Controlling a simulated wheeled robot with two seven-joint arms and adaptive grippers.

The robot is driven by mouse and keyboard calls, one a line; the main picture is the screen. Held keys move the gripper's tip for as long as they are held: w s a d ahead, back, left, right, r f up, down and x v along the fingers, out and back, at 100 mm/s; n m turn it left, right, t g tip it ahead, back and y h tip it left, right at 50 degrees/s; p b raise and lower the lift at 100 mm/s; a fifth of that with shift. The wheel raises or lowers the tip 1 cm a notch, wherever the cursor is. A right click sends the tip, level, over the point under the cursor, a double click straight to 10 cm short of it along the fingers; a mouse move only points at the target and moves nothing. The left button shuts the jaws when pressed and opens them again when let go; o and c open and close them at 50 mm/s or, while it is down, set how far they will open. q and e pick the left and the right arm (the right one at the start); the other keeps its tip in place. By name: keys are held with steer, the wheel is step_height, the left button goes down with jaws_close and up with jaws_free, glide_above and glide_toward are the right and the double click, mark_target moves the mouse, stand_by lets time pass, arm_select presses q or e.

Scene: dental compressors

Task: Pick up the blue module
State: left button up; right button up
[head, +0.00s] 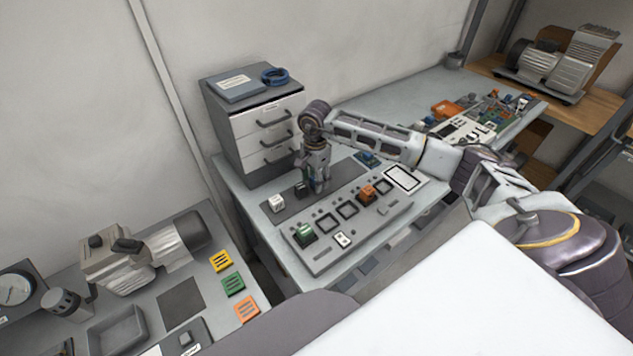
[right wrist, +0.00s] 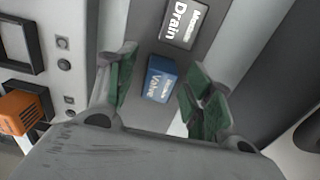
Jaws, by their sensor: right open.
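The blue module (right wrist: 160,79), a small block with a "Module Valve" label, lies on a grey strip in the right wrist view. It sits between the two green-padded fingers of my right gripper (right wrist: 159,72), with a gap on each side. The gripper is open and holds nothing. In the head view my right gripper (head: 318,188) points down over the dark strip behind the button panel and hides the blue module. A dark "Module Drain" block (right wrist: 180,22) lies just beyond the blue module. My left gripper is not in view.
A panel (head: 335,232) with square sockets stands in front, holding a green module (head: 304,232) and an orange module (head: 367,193). A white module (head: 276,203) lies left on the strip. A drawer cabinet (head: 258,125) stands behind. A compressor (head: 135,260) is at left.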

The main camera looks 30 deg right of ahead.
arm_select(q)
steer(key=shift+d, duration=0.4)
arm_select(e)
steer(key=c, duration=1.1)
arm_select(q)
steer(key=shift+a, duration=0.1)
arm_select(e)
step_height(320, 180, up, 9)
steer(key=shift+f+b, duration=0.2)
steer(key=shift+b, duration=0.25)
steer(key=shift+r, duration=0.55)
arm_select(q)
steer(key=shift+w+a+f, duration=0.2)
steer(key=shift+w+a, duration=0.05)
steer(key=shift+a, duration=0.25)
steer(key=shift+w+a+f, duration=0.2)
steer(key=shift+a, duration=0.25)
arm_select(e)
steer(key=shift+r, duration=0.15)
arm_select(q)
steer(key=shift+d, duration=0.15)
